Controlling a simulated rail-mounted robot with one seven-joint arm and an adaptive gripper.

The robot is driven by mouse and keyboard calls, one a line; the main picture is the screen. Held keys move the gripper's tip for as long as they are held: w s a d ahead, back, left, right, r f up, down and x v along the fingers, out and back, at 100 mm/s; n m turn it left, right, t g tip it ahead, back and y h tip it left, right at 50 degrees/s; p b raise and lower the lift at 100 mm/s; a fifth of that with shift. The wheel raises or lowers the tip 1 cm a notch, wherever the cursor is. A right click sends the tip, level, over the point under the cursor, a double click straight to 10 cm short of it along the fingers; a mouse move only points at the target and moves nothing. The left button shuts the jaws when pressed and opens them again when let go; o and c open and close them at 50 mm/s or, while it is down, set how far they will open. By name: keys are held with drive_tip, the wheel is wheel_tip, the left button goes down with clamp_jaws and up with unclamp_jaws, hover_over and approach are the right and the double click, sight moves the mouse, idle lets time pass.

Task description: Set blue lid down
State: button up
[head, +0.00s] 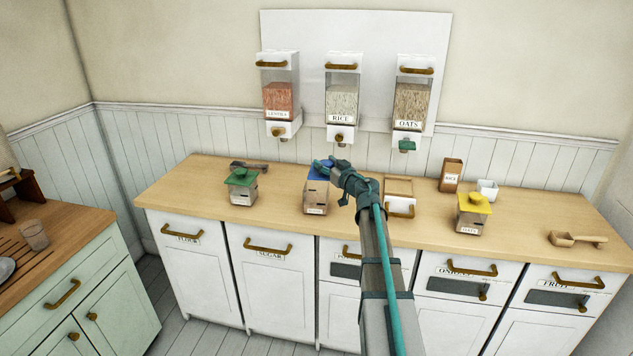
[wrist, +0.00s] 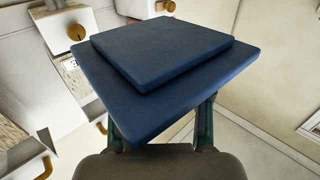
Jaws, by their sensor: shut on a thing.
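The blue lid (head: 319,174) is a square, stepped piece at the top of the middle labelled jar (head: 315,198) on the wooden counter. I cannot tell whether it touches the jar or is just above it. My gripper (head: 325,165) is shut on the lid, reaching in from the right. In the wrist view the blue lid (wrist: 165,62) fills the middle, with my gripper (wrist: 160,133) fingers partly hidden behind its near edge. The jar does not show in the wrist view.
A green-lidded jar (head: 241,187) stands left and a yellow-lidded jar (head: 473,213) right. A wooden box (head: 398,187) is close to my arm. A rice box (head: 451,175), a white cup (head: 487,190) and a scoop (head: 577,239) are farther right. Dispensers (head: 342,100) hang behind.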

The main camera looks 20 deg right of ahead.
drive_tip(key=w+d+f+p, duration=0.1)
drive_tip(key=w+f+p, duration=0.2)
drive_tip(key=w+f, duration=0.8)
drive_tip(key=shift+d+f, duration=0.2)
drive_tip(key=shift+d, duration=0.05)
drive_tip(key=shift+w+f, duration=0.1)
drive_tip(key=o, duration=1.3)
drive_tip(key=shift+f, duration=0.1)
drive_tip(key=shift+f+b, duration=0.2)
drive_tip(key=shift+b, duration=0.5)
drive_tip(key=shift+o, duration=0.5)
drive_tip(key=s+b, duration=0.2)
drive_tip(key=s, duration=0.8)
drive_tip(key=shift+s+d+b, duration=0.3)
drive_tip(key=shift+s+b, duration=0.1)
